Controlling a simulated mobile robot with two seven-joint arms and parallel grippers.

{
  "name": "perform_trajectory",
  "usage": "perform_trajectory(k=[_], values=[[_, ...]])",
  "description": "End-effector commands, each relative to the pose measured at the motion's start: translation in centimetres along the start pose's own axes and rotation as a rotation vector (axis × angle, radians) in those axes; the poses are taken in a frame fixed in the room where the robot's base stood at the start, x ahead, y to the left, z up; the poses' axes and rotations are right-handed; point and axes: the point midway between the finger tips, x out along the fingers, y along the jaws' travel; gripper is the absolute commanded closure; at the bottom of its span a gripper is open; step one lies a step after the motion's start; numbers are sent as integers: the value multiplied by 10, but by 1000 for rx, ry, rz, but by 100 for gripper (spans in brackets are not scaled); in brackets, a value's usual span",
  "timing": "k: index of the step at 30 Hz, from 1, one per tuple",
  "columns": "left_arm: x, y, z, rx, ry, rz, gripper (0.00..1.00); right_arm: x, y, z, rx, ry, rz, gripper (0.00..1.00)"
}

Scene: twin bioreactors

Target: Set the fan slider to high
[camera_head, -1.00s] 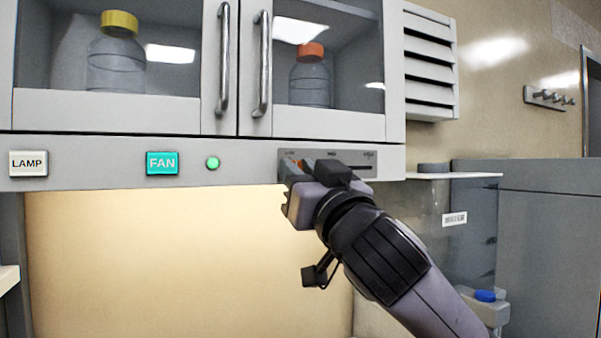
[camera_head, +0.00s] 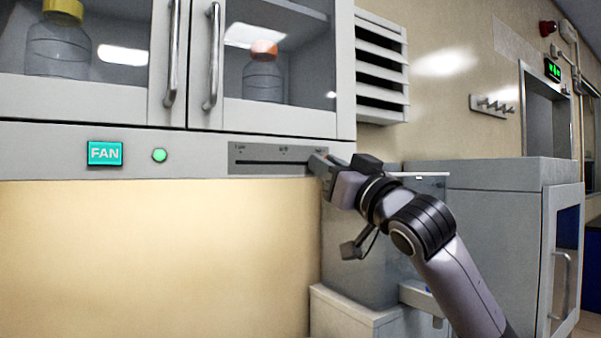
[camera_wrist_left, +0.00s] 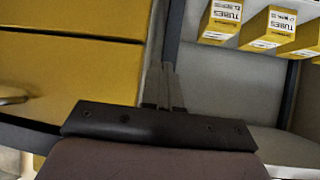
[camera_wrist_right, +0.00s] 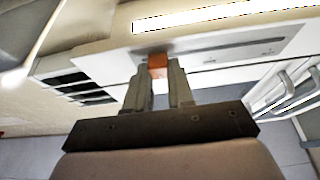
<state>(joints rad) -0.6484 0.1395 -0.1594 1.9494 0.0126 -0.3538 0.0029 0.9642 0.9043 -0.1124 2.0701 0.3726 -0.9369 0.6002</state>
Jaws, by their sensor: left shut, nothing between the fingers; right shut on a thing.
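The fan slider panel (camera_head: 270,159) is a grey plate with a dark horizontal slot and small labels, on the front strip below the glass-door cabinet. My right gripper (camera_head: 318,162) is at the right end of the slot. In the right wrist view, my right gripper (camera_wrist_right: 158,75) is shut on the orange-red slider knob (camera_wrist_right: 157,64), near one end of the slot. In the head view the gripper mostly hides the knob. My left gripper (camera_wrist_left: 168,85) is shut and empty, and shows only in the left wrist view.
The teal FAN button (camera_head: 104,153) and a lit green indicator (camera_head: 159,155) are left of the panel. Two cabinet door handles (camera_head: 212,55) hang above. In the left wrist view, several yellow TUBES boxes (camera_wrist_left: 268,28) stand on a shelf beside yellow drawers (camera_wrist_left: 70,70).

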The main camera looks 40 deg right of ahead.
Motion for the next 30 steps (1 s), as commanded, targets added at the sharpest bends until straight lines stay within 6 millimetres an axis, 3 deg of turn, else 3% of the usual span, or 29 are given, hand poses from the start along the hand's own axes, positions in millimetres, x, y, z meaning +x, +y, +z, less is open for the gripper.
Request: perform_trajectory(k=[6, 16, 17, 18, 19, 30], values=[[2, 0, 2, 0, 0, 0, 100, 0, 16, 1, 0, -2, 0, 100], [1, 0, 2, 0, 0, 0, 100, 0, 18, 0, -1, -1, 4, 100], [1, 0, 2, 0, 0, 0, 100, 0, 18, 0, -1, -2, 5, 71], [1, 0, 2, 0, 0, 0, 100, 0, 18, 0, -1, -1, 4, 58], [1, 0, 2, 0, 0, 0, 100, 0, 18, 0, -1, -1, 4, 51], [4, 0, 5, 0, 0, 0, 100, -6, 17, 2, -1, -1, 1, 51]])
